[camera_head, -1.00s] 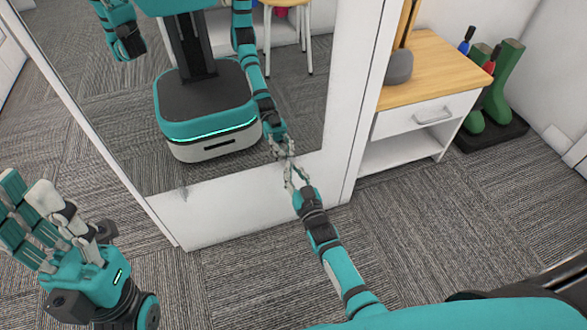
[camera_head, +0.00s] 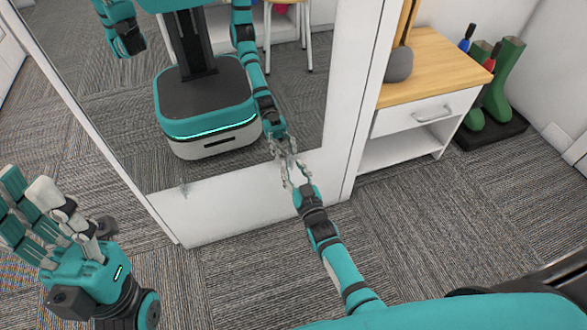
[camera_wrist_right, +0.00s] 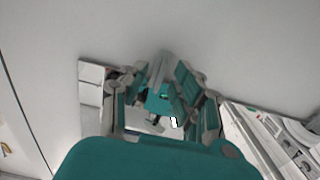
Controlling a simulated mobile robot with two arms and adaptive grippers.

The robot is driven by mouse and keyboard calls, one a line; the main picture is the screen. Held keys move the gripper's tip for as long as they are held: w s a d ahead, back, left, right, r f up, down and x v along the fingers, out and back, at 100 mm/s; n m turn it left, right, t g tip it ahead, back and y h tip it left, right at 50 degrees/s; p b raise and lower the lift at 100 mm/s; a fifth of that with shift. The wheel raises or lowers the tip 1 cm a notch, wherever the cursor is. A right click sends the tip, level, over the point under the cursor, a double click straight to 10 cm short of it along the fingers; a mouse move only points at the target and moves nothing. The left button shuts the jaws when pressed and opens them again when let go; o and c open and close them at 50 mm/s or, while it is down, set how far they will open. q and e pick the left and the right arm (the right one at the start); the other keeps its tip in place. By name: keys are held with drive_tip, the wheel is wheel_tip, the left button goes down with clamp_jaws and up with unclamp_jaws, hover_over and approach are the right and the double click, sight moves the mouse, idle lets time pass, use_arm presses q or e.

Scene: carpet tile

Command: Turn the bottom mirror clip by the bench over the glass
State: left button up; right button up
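The mirror (camera_head: 240,160) fills the upper left of the head view, its lower glass edge meeting a white door panel (camera_head: 235,207). My right gripper (camera_head: 289,164) is at this lower edge, near its own reflection. Its fingers stand apart and nothing shows held. In the right wrist view, the gripper (camera_wrist_right: 160,80) faces the pale panel, with reflected fingers showing between its own. I cannot make out the bottom clip; the fingers may hide it. My left gripper (camera_head: 50,215) is at the lower left, away from the mirror, with its fingers spread and empty.
A bench (camera_head: 430,72) with a wooden top and a white drawer stands right of the mirror. A grey object (camera_head: 398,65) sits on it. Green boots (camera_head: 500,85) stand on a dark tray (camera_head: 490,132) beyond. Carpet in front is clear.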

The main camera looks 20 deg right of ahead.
drive_tip(key=shift+s, duration=0.1)
drive_tip(key=s, duration=1.1)
drive_tip(key=shift+s+d, duration=0.2)
drive_tip(key=shift+s, duration=0.2)
